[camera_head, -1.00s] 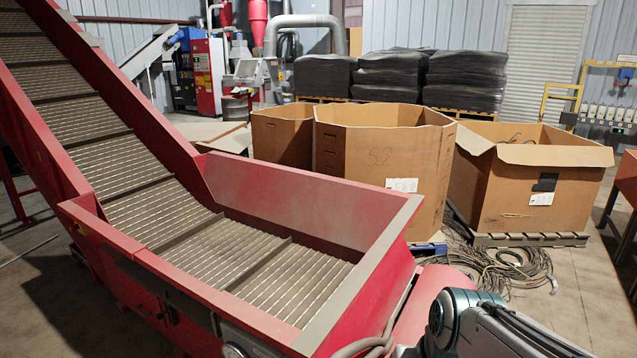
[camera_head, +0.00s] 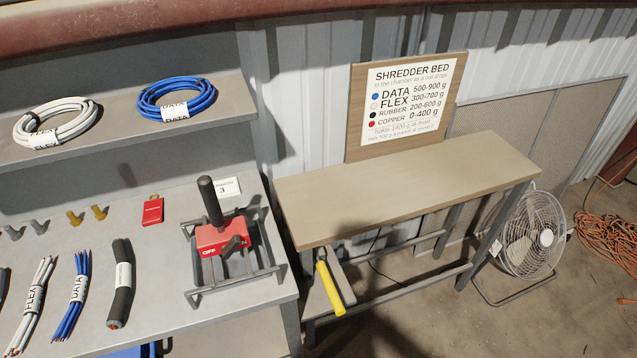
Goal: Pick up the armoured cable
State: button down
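A short thick black cable piece (camera_head: 122,300) with a white label and a coppery cut end lies on the grey bench at the left. Its label is too small to read, so I cannot tell whether it is the armoured cable. Left of it lie a blue wire bundle (camera_head: 75,305) labelled DATA and a white bundle (camera_head: 35,300) labelled FLEX. Another dark piece is cut off at the left edge. My gripper is not in view.
A red switch box (camera_head: 222,236) with a black lever sits in a metal frame on the grey bench (camera_head: 165,225). A shelf (camera_head: 225,105) above holds white (camera_head: 58,122) and blue (camera_head: 175,98) coils. The wooden table (camera_head: 405,190) is clear, below a SHREDDER BED sign (camera_head: 408,97). A fan (camera_head: 530,238) stands right.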

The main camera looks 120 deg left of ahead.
aim_at(118, 308)
jog(key=u, duration=5.15)
jog(key=k, duration=0.45)
jog(key=u, duration=0.6)
jog(key=i, duration=1.6)
jog(key=z, duration=0.5)
